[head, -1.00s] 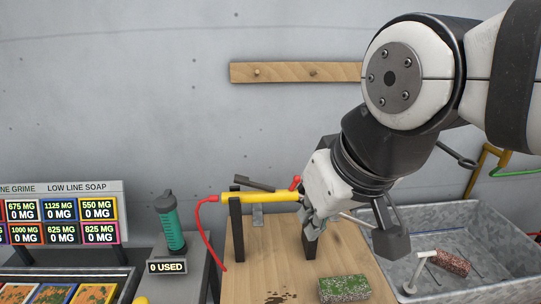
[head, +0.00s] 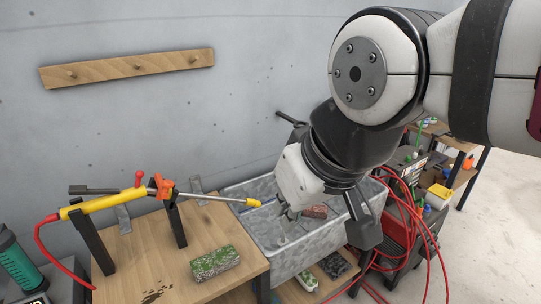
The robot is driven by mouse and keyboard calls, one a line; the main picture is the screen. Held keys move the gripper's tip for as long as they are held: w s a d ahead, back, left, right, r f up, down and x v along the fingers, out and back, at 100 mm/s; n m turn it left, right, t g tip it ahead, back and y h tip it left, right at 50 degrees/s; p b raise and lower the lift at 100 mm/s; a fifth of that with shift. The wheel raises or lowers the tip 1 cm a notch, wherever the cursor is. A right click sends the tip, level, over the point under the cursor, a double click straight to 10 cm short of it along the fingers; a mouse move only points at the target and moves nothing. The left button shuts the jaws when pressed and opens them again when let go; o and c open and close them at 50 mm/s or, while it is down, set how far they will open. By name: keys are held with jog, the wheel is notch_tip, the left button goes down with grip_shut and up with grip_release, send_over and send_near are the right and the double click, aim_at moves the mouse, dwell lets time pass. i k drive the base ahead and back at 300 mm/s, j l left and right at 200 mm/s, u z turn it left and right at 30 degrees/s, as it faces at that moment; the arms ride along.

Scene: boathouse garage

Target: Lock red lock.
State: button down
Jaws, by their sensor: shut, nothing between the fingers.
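A yellow spray wand (head: 104,202) rests across two black upright posts on the wooden bench at the left. A small red piece (head: 139,178) stands up from the wand's top. An orange-red fitting (head: 162,186) sits just right of it, where the metal tube begins. I cannot tell which of these is the red lock, or whether it is locked. My wrist hides part of the basin.
A mossy brick (head: 215,262) lies on the bench. A red hose (head: 40,240) runs from the wand's left end. Red hoses (head: 392,240) hang beside a cart at the right. A turquoise bottle (head: 18,262) is far left.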

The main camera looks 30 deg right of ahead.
aim_at(140, 174)
jog(key=j+z, duration=0.15)
jog(key=z, duration=0.25)
jog(key=j+z, duration=0.25)
jog(key=z, duration=0.15)
jog(key=j+z, duration=0.2)
jog(key=z, duration=0.2)
jog(key=j+z, duration=0.2)
jog(key=z, duration=0.2)
jog(key=i+j, duration=0.25)
jog(key=i, duration=0.2)
jog(key=k, duration=0.5)
jog(key=u, duration=1.6)
jog(key=i+l+z, duration=0.25)
jog(key=z, duration=0.15)
jog(key=l, duration=0.1)
